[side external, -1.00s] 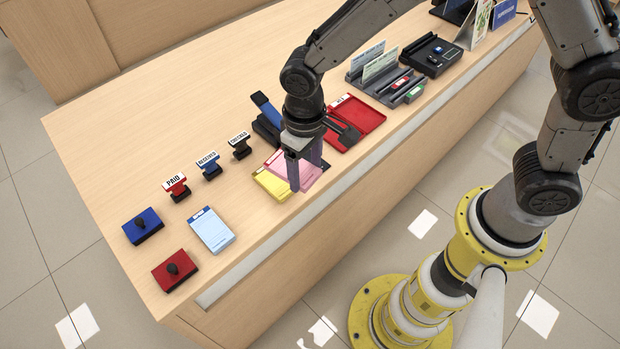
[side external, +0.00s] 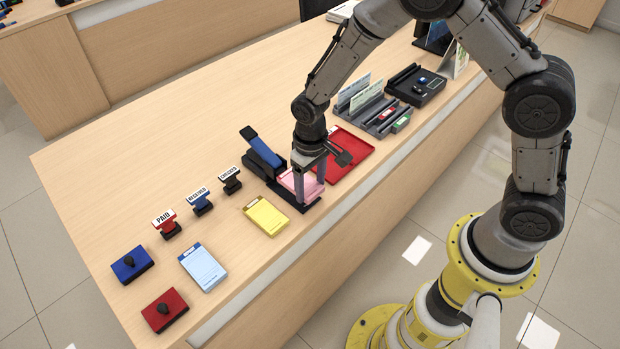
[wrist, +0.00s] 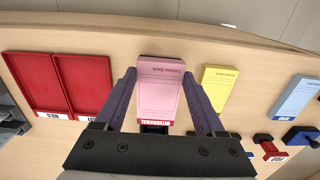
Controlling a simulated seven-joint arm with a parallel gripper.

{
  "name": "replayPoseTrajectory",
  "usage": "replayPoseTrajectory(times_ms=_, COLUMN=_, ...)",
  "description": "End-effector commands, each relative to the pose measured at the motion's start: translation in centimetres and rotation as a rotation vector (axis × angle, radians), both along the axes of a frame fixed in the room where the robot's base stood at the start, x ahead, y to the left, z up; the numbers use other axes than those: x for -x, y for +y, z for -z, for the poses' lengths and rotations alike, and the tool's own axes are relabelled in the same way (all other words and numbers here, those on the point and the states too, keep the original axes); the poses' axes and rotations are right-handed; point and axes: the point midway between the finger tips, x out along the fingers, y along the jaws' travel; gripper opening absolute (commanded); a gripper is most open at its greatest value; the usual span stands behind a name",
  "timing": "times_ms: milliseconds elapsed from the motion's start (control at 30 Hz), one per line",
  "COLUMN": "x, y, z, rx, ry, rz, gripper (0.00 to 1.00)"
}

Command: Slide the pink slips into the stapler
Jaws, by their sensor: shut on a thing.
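The pink slips (side external: 288,183) are held between the two purple fingers of my gripper (side external: 309,192). They lie flat over the black base of the stapler (side external: 262,158), whose blue arm is raised at the back. I cannot tell whether the slips touch the base or hover just above it. In the wrist view the slips (wrist: 161,88) fill the space between the fingertips (wrist: 159,74), with a finger along each long side. The stapler is mostly hidden there, with a dark part showing below the slips' red printed edge.
Three stamps, including PAID (side external: 166,222), a blue pad (side external: 203,266) and two ink pads stand further left. A grey slip holder (side external: 375,108) is further right.

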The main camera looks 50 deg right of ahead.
Motion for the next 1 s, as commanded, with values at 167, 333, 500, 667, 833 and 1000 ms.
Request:
replayPoseTrajectory(times_ms=167, x=0.0, y=0.0, z=1.3, rx=0.0, ry=0.001, rz=0.0, gripper=0.14)
replayPoseTrajectory(times_ms=333, x=0.0, y=0.0, z=2.6, rx=0.0, ry=0.001, rz=0.0, gripper=0.14)
replayPoseTrajectory(times_ms=500, x=0.0, y=0.0, z=3.8, rx=0.0, ry=0.0, rz=0.0, gripper=0.14)
replayPoseTrajectory(times_ms=667, x=-1.1, y=0.0, z=3.8, rx=-0.001, ry=-0.003, rz=0.001, gripper=0.14)
replayPoseTrajectory(times_ms=833, x=-1.7, y=0.0, z=3.8, rx=0.0, ry=-0.001, rz=0.0, gripper=0.14)
replayPoseTrajectory(times_ms=1000, x=-2.0, y=0.0, z=3.8, rx=0.0, ry=-0.002, rz=0.0, gripper=0.14)
